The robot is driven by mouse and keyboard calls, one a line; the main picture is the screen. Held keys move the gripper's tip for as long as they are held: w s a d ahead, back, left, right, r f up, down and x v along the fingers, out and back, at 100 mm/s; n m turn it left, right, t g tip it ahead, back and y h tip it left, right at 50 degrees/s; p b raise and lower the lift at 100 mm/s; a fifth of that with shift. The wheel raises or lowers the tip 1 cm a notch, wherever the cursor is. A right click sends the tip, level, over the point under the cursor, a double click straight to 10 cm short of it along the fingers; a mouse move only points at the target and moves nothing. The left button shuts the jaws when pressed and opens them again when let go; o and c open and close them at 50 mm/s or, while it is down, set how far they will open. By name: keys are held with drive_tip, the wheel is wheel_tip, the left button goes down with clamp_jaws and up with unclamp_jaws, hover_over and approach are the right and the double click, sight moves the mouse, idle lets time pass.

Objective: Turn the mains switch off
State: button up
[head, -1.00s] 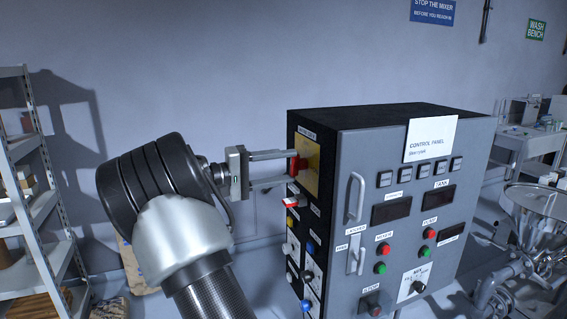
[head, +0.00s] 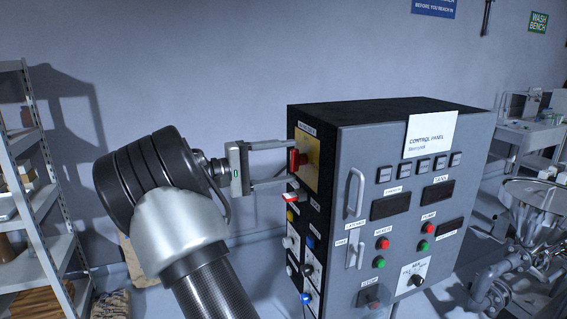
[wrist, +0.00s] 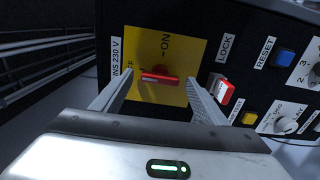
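The mains switch is a red handle (head: 294,161) on a yellow plate (head: 313,152), on the dark side of the control cabinet. In the wrist view the handle (wrist: 160,77) lies crosswise, not in line with the ON mark above it. Another label at its left end is partly hidden by a finger; only "F" letters show. In the head view the handle stands upright. My gripper (head: 288,163) is open, one finger above and one below the handle. In the wrist view the gripper (wrist: 158,90) has a gap between each finger and the handle.
A red-and-white lock switch (wrist: 224,92) sits close beside the right finger in the wrist view. A blue reset button (wrist: 285,59) and a yellow button (wrist: 249,118) lie beyond. The grey cabinet front (head: 460,270) faces right. A shelf rack (head: 30,170) stands at left.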

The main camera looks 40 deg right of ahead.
drive_tip(key=b+v, duration=0.2)
drive_tip(key=v, duration=1.5)
drive_tip(key=shift+a, duration=0.2)
drive_tip(key=shift+d, duration=0.1)
